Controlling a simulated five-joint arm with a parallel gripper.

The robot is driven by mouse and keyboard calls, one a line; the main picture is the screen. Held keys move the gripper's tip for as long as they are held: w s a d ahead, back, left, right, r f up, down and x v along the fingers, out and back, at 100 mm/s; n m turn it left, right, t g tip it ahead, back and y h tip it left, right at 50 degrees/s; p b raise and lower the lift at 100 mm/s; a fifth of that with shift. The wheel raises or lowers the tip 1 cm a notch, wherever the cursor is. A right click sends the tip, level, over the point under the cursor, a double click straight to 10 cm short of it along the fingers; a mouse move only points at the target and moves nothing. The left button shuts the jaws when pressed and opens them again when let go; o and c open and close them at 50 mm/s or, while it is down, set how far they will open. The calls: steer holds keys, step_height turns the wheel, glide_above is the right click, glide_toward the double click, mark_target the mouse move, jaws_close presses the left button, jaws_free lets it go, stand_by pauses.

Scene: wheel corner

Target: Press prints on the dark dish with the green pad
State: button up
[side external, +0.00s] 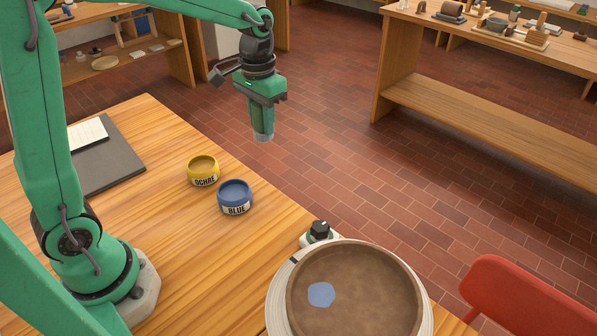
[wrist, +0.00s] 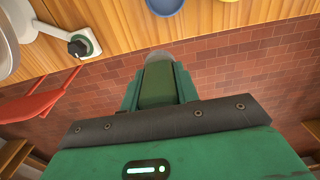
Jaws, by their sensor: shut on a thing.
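My gripper (side external: 262,118) is high above the floor beyond the table's far edge, pointing down, clear of the pots and dish. In the wrist view my gripper (wrist: 158,90) is shut on the green pad (wrist: 157,82), whose end looks greyish. The pad's end face is turned away, so I cannot tell if it carries paint. The dark dish (side external: 388,285) is brown and round, and sits on the pale wheel (side external: 279,290). One blue print (side external: 321,295) lies on its floor, left of the middle. The blue pot (side external: 235,198) and ochre pot (side external: 202,171) stand open on the table.
A white box with a black knob (side external: 319,231) stands beside the wheel. A red chair (side external: 525,298) is right of the dish. A dark board (side external: 113,168) with white paper (side external: 88,134) lies at the table's left. Bare wood lies between the pots and wheel.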

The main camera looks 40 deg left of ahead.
steer(key=s+a+f, duration=0.3)
steer(key=s+f, duration=0.4)
steer(key=s, duration=0.1)
steer(key=shift+f, duration=0.15)
steer(key=shift+f, duration=2.85)
steer(key=shift+f, duration=0.7)
stand_by(0.9)
steer(key=shift+r, duration=0.15)
step_height(320, 180, up, 7)
stand_by(1.0)
steer(key=shift+w, duration=0.1)
stand_by(0.5)
